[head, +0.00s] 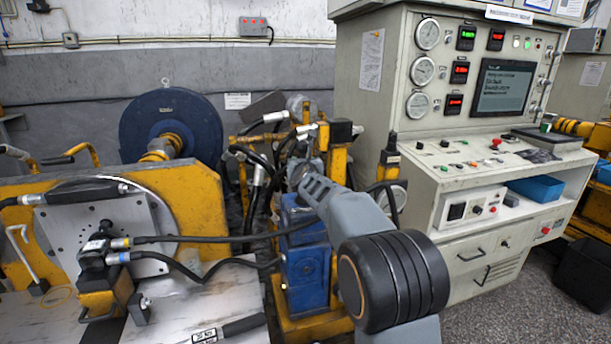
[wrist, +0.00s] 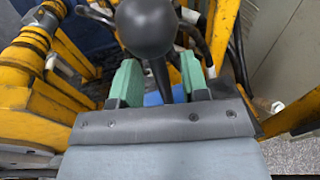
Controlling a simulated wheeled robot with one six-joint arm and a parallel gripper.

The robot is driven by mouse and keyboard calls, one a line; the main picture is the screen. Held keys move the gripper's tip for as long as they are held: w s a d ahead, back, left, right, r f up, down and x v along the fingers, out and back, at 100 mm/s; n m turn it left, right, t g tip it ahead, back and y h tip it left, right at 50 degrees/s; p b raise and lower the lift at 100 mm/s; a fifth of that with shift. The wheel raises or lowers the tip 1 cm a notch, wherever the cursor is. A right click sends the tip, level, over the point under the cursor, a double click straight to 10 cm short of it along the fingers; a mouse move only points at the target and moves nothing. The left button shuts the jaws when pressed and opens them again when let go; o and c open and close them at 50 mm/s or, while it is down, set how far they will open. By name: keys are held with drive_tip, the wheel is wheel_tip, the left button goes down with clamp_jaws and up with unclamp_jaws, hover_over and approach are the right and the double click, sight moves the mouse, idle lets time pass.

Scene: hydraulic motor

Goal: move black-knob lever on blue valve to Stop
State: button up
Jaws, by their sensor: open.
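The black ball knob (wrist: 145,25) shows large at the top of the wrist view, with its dark lever stem running down from it. My gripper (wrist: 159,78) is open. Its two green fingers stand on either side of the stem, just below the knob, with a gap on both sides. In the head view the blue valve (head: 305,265) stands on a yellow frame at the centre. My grey arm reaches over its top from the right, and my gripper is near the valve's upper end. The knob is not clearly visible there, and I see no Stop marking.
Black hoses (head: 258,185) and yellow frame parts crowd the space left of and behind the valve. A pale control cabinet (head: 435,205) with gauges stands at right. A metal plate with a black-handled tool (head: 230,328) lies at front left.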

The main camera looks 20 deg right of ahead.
drive_tip(key=f+b+v, duration=0.1)
drive_tip(key=v, duration=0.9)
drive_tip(key=shift+s+r, duration=0.4)
drive_tip(key=shift+r, duration=0.05)
drive_tip(key=shift+a, duration=0.1)
